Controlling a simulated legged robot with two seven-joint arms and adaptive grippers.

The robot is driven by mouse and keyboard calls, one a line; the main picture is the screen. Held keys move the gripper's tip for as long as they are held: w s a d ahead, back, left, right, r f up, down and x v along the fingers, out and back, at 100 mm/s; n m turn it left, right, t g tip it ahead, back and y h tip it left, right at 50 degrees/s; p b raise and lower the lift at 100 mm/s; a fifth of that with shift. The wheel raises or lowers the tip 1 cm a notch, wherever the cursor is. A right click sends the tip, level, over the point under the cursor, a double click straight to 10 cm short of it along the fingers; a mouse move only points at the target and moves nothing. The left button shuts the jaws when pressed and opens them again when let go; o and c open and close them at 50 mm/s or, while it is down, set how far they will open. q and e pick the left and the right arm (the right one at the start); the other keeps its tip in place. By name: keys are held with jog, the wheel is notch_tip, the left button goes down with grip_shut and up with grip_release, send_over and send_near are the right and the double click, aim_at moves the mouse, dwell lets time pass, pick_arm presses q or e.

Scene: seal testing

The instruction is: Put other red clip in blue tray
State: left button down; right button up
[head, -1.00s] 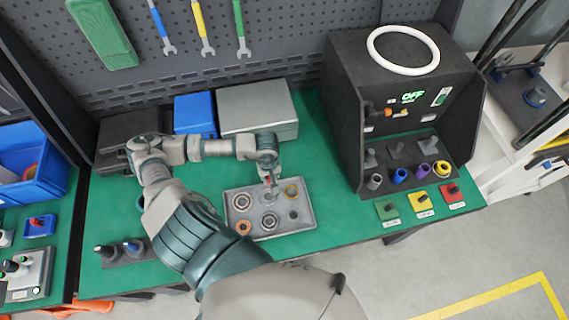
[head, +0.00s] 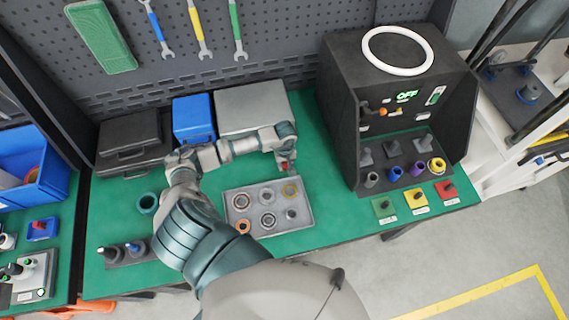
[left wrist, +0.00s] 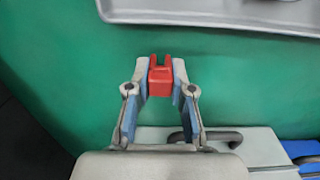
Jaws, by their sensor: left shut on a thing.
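My left gripper (head: 284,163) is shut on a red clip (left wrist: 160,82), which shows between the two fingers in the left wrist view. In the head view the clip (head: 285,168) is a small red spot under the gripper, behind the grey parts tray (head: 232,217) and apart from it. A small blue tray (head: 52,226) lies on the green surface at the far left, with a red piece (head: 40,226) in it. My right gripper is not in view.
The grey tray holds several rings. Behind my gripper stand a grey case (head: 250,107), a blue box (head: 194,120) and a black case (head: 130,140). A black test station (head: 400,110) stands right. A larger blue bin (head: 45,185) stands behind the small blue tray.

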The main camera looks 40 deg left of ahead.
pick_arm(q)
jog(key=c, duration=1)
grip_release()
jog(key=shift+a, duration=0.1)
